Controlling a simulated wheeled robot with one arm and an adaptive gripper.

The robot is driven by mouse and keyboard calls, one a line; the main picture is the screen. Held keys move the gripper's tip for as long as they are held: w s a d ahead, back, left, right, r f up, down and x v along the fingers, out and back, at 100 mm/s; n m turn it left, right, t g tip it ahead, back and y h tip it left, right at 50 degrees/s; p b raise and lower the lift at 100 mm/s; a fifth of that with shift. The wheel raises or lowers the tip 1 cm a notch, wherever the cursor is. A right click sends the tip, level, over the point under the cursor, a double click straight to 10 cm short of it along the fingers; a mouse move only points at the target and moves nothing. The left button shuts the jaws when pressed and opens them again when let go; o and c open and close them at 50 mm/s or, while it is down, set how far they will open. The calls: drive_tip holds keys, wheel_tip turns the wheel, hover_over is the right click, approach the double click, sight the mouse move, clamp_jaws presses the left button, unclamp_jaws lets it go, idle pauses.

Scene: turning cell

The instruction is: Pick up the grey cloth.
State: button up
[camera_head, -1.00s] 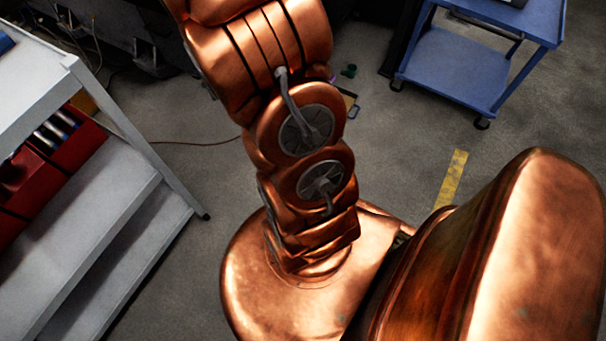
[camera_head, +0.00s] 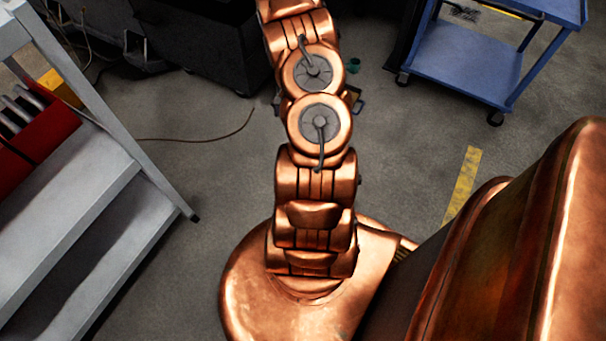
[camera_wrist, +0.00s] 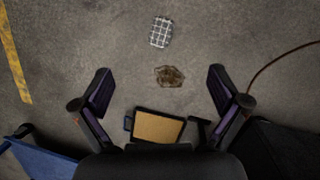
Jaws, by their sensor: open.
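My gripper (camera_wrist: 160,90) is open and empty in the wrist view, pointing down at the concrete floor with its fingers spread. A small grey-and-white checked piece (camera_wrist: 160,32), which looks like a folded cloth, lies flat on the floor beyond the fingertips. A crumpled brown patch (camera_wrist: 170,76) lies nearer, in line with the gap between the fingers; I cannot tell whether it is a rag or a stain. No plain grey cloth shows. In the head view my arm hides the gripper and the floor below it.
A tan panel with dark edges (camera_wrist: 158,127) lies near the gripper's palm. A reddish cable (camera_head: 200,139) runs over the floor. A grey shelf unit (camera_head: 110,190) with a red bin (camera_head: 40,135) stands left. A blue cart (camera_head: 470,65) stands at upper right. Open floor lies between.

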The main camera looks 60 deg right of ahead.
drive_tip(key=s+d+f+m+b, duration=0.1)
drive_tip(key=f+b, duration=0.1)
drive_tip(key=f, duration=0.6)
drive_tip(key=s+d+f+m+t+y+b, duration=0.1)
drive_tip(key=f+b, duration=0.2)
drive_tip(key=f, duration=0.5)
drive_tip(key=s+d+f+m+t+b, duration=0.1)
drive_tip(key=s+f+b, duration=0.1)
drive_tip(key=f, duration=0.6)
drive_tip(key=shift+d+f, duration=0.15)
drive_tip(key=shift+f, duration=0.25)
drive_tip(key=shift+s+f+b, duration=0.15)
drive_tip(key=shift+f+b, duration=0.2)
drive_tip(key=shift+f, duration=0.3)
drive_tip(key=shift+b+x, duration=1.8)
drive_tip(key=shift+x, duration=1.7)
drive_tip(key=shift+w, duration=0.2)
drive_tip(key=shift+f, duration=0.2)
drive_tip(key=c, duration=1.2)
drive_tip(key=shift+r, duration=0.2)
